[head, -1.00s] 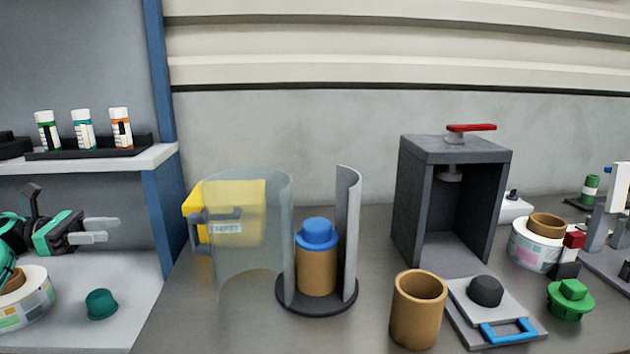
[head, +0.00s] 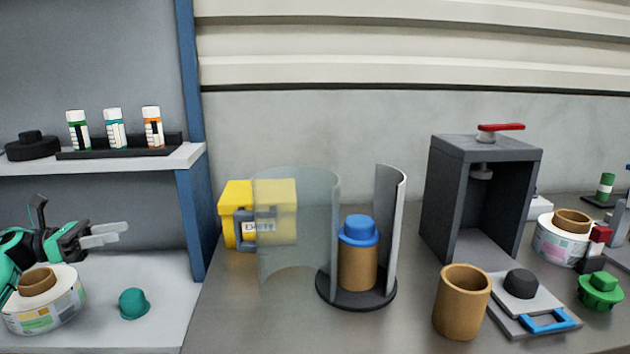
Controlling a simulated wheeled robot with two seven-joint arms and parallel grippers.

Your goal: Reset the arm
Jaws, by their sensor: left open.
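My left gripper (head: 108,236) is at the left of the head view, over the white lower shelf, with its grey fingers pointing right. It is open with nothing between the fingers. A label reel (head: 58,305) with a brown core lies below and in front of it. A teal knobbed cap (head: 134,303) sits on the shelf, below and to the right of the fingers, apart from them. My right gripper is not in view.
A curved clear guard (head: 290,230) stands beside a brown core with a blue plug (head: 359,232) on a round black base. A grey press (head: 480,200), an empty brown tube (head: 462,300), a yellow bin (head: 232,205) and a green knob (head: 601,290) stand on the counter. A blue post (head: 190,150) edges the shelves.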

